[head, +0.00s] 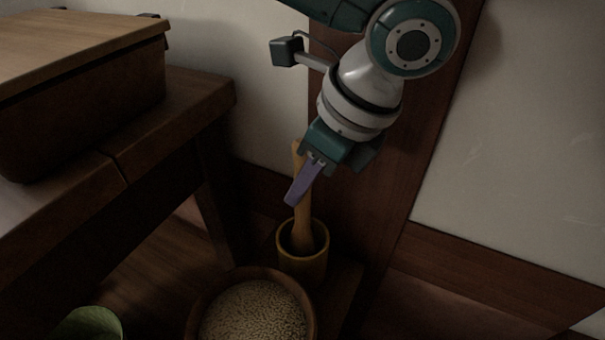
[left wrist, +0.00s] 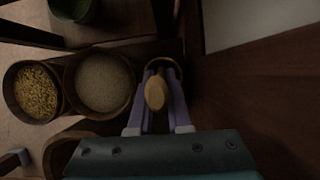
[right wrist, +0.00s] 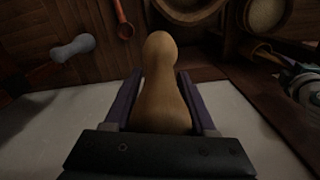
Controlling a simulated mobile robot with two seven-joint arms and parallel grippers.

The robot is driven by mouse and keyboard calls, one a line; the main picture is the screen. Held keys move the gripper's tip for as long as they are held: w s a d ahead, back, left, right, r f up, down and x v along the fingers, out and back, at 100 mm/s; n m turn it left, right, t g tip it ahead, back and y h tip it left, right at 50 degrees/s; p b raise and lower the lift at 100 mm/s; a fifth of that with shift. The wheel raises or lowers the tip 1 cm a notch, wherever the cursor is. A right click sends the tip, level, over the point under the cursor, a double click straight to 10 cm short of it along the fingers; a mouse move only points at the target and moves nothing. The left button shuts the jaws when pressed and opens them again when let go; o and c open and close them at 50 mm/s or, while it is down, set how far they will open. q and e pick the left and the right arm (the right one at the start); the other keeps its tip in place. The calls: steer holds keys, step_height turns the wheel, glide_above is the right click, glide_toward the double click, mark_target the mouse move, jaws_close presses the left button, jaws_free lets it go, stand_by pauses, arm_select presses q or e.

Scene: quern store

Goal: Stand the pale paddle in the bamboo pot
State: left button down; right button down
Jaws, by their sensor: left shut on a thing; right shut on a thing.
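The pale paddle (head: 302,222) is a light wooden stick, nearly upright, with its lower end inside the mouth of the bamboo pot (head: 302,264). The pot's front wall hides that end. My left gripper (head: 297,190) is above the pot, its purple fingers shut on the paddle. In the left wrist view the paddle's rounded upper end (left wrist: 155,94) sits between the fingers, with the pot's rim (left wrist: 178,66) behind. My right gripper (right wrist: 161,80) is out of the head view. It is shut on a rounded, waisted wooden piece (right wrist: 165,95).
A bowl of pale grain (head: 253,314) stands close in front of the pot. A green vessel (head: 91,323) is at the lower left. A wooden table (head: 175,112) with a lidded box (head: 85,105) fills the left. A wall and dark post are close behind.

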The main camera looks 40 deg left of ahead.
arm_select(q)
steer(key=shift+f, duration=0.15)
steer(key=c, duration=0.8)
jaws_free()
arm_select(e)
step_height(320, 180, up, 5)
steer(key=p, duration=0.4)
steer(key=shift+f+p, duration=0.15)
steer(key=shift+p, duration=0.25)
arm_select(q)
steer(key=v, duration=1.2)
